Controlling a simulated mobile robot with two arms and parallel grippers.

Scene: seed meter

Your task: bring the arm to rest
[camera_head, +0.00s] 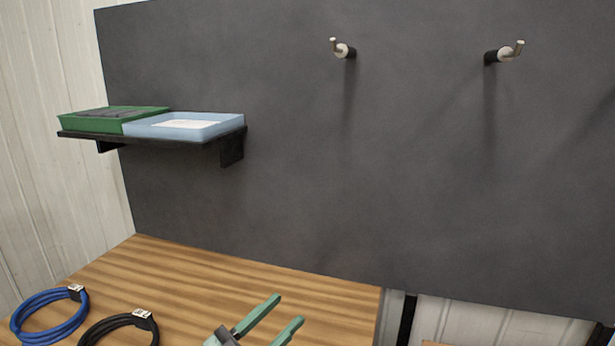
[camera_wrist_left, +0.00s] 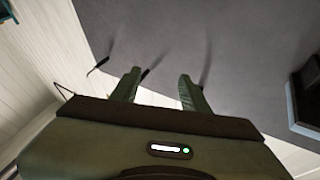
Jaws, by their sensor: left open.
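My left gripper (camera_head: 289,308) shows at the bottom edge of the head view, its two green fingers apart with nothing between them. It appears over the wooden table top (camera_head: 215,275), clear of the dark board. In the left wrist view the same gripper (camera_wrist_left: 159,74) points toward the dark board, fingers spread and empty. The rest of the left arm is cut off below the head view. My right gripper is not in view.
A blue cable coil (camera_head: 45,318) and a black cable coil (camera_head: 119,325) lie at the lower left. A shelf (camera_head: 190,139) on the dark board (camera_head: 350,190) holds a green tray (camera_head: 85,124) and a light-blue tray (camera_head: 185,131). Two hooks (camera_head: 343,50) (camera_head: 508,54) stick out, empty.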

